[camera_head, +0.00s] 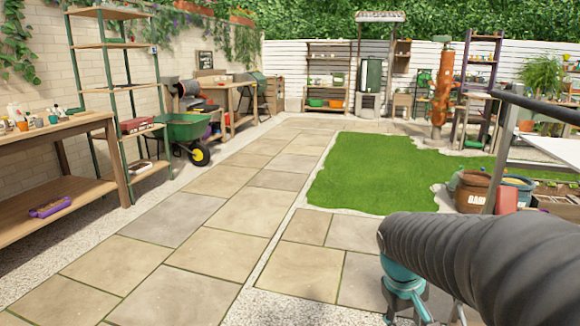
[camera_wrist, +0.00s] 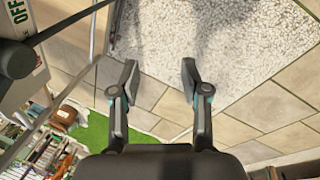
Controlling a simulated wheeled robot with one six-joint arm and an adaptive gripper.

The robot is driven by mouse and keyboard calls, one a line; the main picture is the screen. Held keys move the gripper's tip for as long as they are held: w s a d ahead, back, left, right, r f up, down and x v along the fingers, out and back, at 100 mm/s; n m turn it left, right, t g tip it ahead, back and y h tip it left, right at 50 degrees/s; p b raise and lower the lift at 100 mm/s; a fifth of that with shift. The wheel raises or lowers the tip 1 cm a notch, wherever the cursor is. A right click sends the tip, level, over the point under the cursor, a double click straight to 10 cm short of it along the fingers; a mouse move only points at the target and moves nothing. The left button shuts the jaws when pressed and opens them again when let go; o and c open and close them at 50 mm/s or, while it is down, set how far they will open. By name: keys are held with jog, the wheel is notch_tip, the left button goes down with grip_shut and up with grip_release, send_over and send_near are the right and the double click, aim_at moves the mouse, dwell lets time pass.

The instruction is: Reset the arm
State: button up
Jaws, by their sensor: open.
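My gripper (camera_wrist: 158,80) is open in the wrist view, with its two dark fingers apart and nothing between them. Paving slabs and pale gravel show below and beyond the fingertips. In the head view my dark ribbed arm fills the lower right corner. The fingers cannot be made out clearly in that view.
A paved path (camera_head: 210,235) runs clear ahead beside a green lawn (camera_head: 375,172). A wooden bench (camera_head: 60,185) and a green shelf rack (camera_head: 118,100) stand at the left. A green wheelbarrow (camera_head: 185,130) stands beyond them. A metal-framed table (camera_head: 540,150) is close at the right.

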jog(key=s+a+r+m+t+y, duration=0.1)
jog(key=s+a+r+t, duration=0.1)
jog(key=s, duration=0.4)
jog(key=s+a+r+m+t+y, duration=0.1)
jog(key=s+a+r+t, duration=0.1)
jog(key=s+a, duration=0.3)
jog(key=shift+s+r+t+y, duration=0.3)
jog(key=shift+s+r, duration=0.3)
jog(key=shift+s, duration=0.3)
jog(key=shift+d, duration=0.1)
jog(key=shift+c, duration=0.4)
